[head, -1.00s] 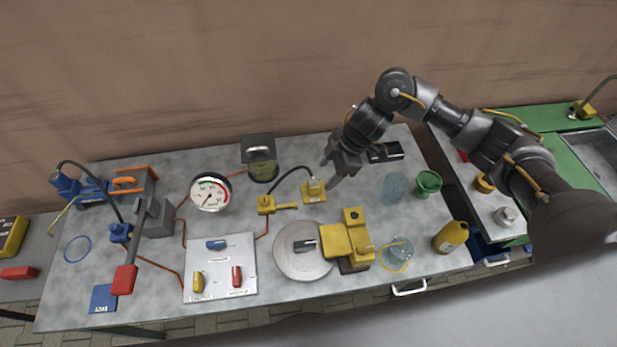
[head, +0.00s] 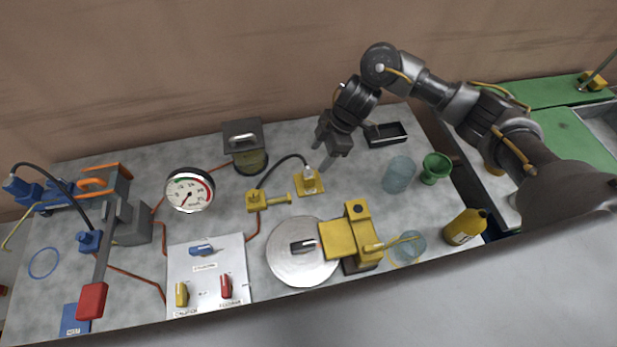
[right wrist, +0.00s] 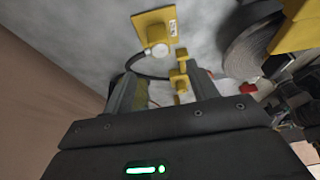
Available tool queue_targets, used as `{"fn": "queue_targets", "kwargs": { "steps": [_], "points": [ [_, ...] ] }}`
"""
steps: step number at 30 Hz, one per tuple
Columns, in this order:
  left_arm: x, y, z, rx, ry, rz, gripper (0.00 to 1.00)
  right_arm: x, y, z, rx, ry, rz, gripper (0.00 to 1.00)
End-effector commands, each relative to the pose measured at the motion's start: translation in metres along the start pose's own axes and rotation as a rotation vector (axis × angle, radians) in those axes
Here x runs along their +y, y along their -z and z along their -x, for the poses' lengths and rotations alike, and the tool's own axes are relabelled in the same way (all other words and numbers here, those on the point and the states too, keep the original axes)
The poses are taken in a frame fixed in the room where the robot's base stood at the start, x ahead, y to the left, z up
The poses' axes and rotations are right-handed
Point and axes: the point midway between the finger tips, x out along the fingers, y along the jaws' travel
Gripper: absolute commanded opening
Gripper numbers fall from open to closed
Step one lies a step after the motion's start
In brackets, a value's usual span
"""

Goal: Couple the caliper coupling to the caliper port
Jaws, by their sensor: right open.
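A small silver-white coupling (head: 309,173) stands on a yellow plate (head: 312,187) near the table's back middle. A black hose joins it to a yellow block with a side handle (head: 268,200). In the right wrist view, the coupling (right wrist: 156,50) and its yellow plate (right wrist: 152,29) lie just beyond the fingers. My right gripper (head: 328,158) is open and empty, just right of and above the coupling; it also shows in the right wrist view (right wrist: 163,88). The yellow caliper (head: 343,240) sits at the disc's right edge. I cannot tell which part is its port. My left gripper is out of view.
The grey disc (head: 300,268), a dial gauge (head: 189,189) and a white panel with handles (head: 235,252) are nearby. A dark lantern-like box (head: 245,147) stands behind. A glass (head: 398,174), green cup (head: 435,168) and yellow bottle (head: 464,227) stand right.

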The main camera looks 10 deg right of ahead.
Motion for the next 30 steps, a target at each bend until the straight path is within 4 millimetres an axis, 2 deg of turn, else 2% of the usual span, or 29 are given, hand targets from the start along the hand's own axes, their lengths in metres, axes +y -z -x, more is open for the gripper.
{"fn": "queue_targets", "kwargs": {
  "steps": [10,15,24,30],
  "points": [
    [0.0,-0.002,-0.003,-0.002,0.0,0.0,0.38,-0.002,-0.002,-0.046,0.001,0.003,-0.005,0.58],
    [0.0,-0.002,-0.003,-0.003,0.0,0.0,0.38,-0.001,-0.003,-0.055,-0.001,0.0,-0.004,0.58],
    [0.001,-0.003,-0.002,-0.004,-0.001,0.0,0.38,-0.001,-0.003,-0.056,0.0,0.0,-0.005,0.58],
    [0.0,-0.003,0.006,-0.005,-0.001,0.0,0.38,-0.003,-0.007,-0.081,-0.001,0.003,-0.008,0.58]
  ]
}}
